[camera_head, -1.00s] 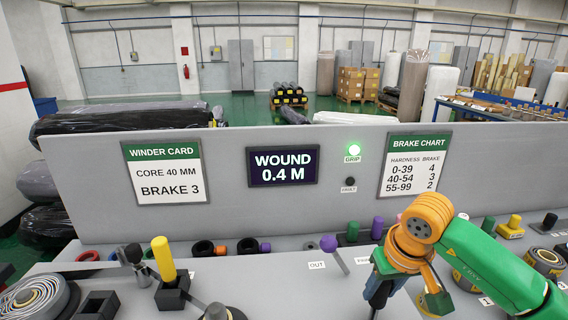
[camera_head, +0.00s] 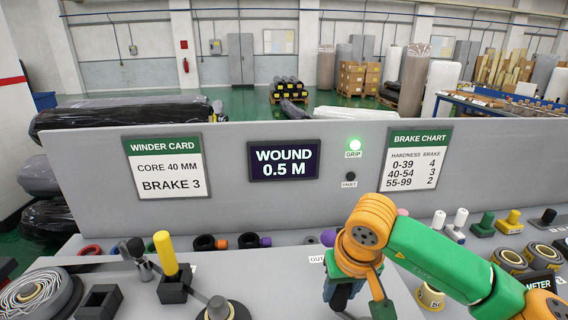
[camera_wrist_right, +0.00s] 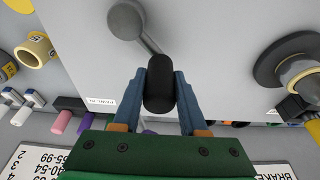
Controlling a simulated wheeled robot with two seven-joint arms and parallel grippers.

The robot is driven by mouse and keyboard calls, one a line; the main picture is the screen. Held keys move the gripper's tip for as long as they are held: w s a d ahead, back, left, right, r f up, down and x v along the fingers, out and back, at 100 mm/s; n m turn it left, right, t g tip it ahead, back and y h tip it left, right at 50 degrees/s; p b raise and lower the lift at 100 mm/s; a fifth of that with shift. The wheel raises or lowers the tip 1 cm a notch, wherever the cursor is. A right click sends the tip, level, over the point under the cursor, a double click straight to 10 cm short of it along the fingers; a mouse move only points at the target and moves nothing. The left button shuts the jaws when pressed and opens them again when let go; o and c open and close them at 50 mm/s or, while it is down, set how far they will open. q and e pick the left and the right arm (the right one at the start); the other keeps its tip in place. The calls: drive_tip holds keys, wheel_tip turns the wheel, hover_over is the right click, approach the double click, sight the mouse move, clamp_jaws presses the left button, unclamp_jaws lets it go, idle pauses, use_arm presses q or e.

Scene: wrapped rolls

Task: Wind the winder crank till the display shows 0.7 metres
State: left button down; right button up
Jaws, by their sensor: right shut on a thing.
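The display (camera_head: 283,161) on the grey panel reads WOUND 0.5 M. My right gripper (camera_head: 342,298) is low at the right of centre, with its arm coming in from the right. In the right wrist view its blue fingers are shut on the black crank handle (camera_wrist_right: 159,84). A grey crank arm (camera_wrist_right: 147,42) runs from the handle to a round grey hub (camera_wrist_right: 125,19). My left gripper is not in view.
The green GRIP lamp (camera_head: 354,144) is lit; the FAULT lamp (camera_head: 349,177) is dark. The winder card (camera_head: 164,166) reads BRAKE 3. A yellow-handled lever (camera_head: 165,253) stands at left.

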drive_tip(key=shift+s+a+f, duration=0.1)
drive_tip(key=shift+s+a, duration=0.15)
drive_tip(key=shift+s, duration=0.15)
drive_tip(key=shift+s+a+b, duration=0.2)
drive_tip(key=shift+s+b, duration=0.2)
drive_tip(key=shift+s, duration=0.3)
drive_tip(key=shift+s+a+b, duration=0.1)
drive_tip(key=shift+s+b, duration=0.35)
drive_tip(key=shift+s, duration=0.9)
drive_tip(key=shift+s+d+b, duration=0.3)
drive_tip(key=shift+s+b, duration=0.35)
drive_tip(key=shift+s, duration=0.15)
drive_tip(key=shift+s+d, duration=0.3)
drive_tip(key=shift+s, duration=0.15)
drive_tip(key=shift+s+d+b, duration=0.55)
drive_tip(key=shift+s+d, duration=0.05)
drive_tip(key=shift+s, duration=0.05)
drive_tip(key=shift+s+d+b, duration=0.2)
drive_tip(key=shift+s+d, duration=0.05)
drive_tip(key=shift+d, duration=0.25)
drive_tip(key=shift+s+d+b, duration=0.2)
drive_tip(key=shift+s+d, duration=0.05)
drive_tip(key=shift+d, duration=0.2)
drive_tip(key=shift+s+d, duration=0.2)
drive_tip(key=shift+d, duration=0.25)
drive_tip(key=o, duration=1.6)
drive_tip(key=shift+c, duration=0.2)
drive_tip(key=shift+r, duration=0.25)
